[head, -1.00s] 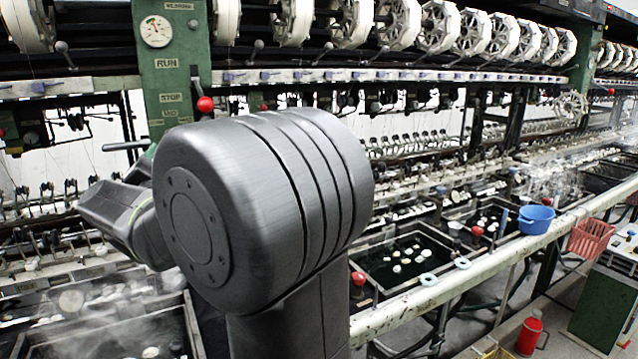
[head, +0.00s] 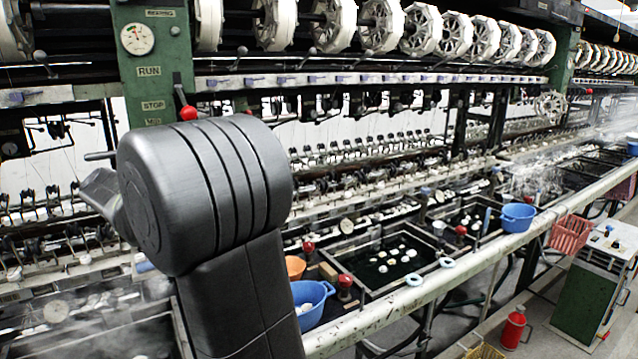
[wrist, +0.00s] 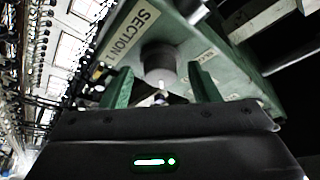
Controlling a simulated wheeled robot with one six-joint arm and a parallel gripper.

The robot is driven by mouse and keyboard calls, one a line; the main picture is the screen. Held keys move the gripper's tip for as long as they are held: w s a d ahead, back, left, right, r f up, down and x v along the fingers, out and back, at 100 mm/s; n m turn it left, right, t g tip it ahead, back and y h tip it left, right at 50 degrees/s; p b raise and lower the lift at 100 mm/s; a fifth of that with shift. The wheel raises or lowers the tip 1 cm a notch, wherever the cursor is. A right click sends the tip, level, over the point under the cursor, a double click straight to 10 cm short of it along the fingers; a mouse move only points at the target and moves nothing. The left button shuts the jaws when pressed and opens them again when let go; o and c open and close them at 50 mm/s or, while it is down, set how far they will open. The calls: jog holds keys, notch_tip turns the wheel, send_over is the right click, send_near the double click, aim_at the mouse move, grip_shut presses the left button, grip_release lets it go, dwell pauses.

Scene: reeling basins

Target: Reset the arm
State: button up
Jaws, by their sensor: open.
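My gripper (wrist: 160,92) shows in the wrist view with its two green fingers apart and nothing between them. Beyond the fingers is a round grey knob or cylinder (wrist: 158,58) on a green panel (wrist: 200,50) marked "SECTION 1". I cannot tell how far the fingertips are from it. A green post (head: 155,80) with a round dial (head: 137,38) and RUN and STOP labels stands behind the arm. A red-knobbed lever (head: 187,112) is on this post.
Dark water basins (head: 385,262) with white cocoons line the machine behind a pale rail (head: 400,303). Blue tubs (head: 517,217), a red basket (head: 570,235), a red flask (head: 513,328) and a green cabinet (head: 590,300) are at right. Steam rises at lower left.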

jog(key=b+v, duration=0.4)
jog(key=v, duration=1)
jog(key=p+x, duration=0.4)
jog(key=x, duration=1)
jog(key=s+d+f+n+g+y+b, duration=0.1)
jog(key=s+d+f+n+y+b, duration=0.2)
jog(key=s+n, duration=0.7)
jog(key=d+f+n+y, duration=0.2)
jog(key=d+y, duration=0.1)
jog(key=d, duration=0.1)
jog(key=shift+s+d+f+n+b, duration=0.2)
jog(key=shift+n+b, duration=0.1)
jog(key=shift+b, duration=0.1)
jog(key=shift+w, duration=0.15)
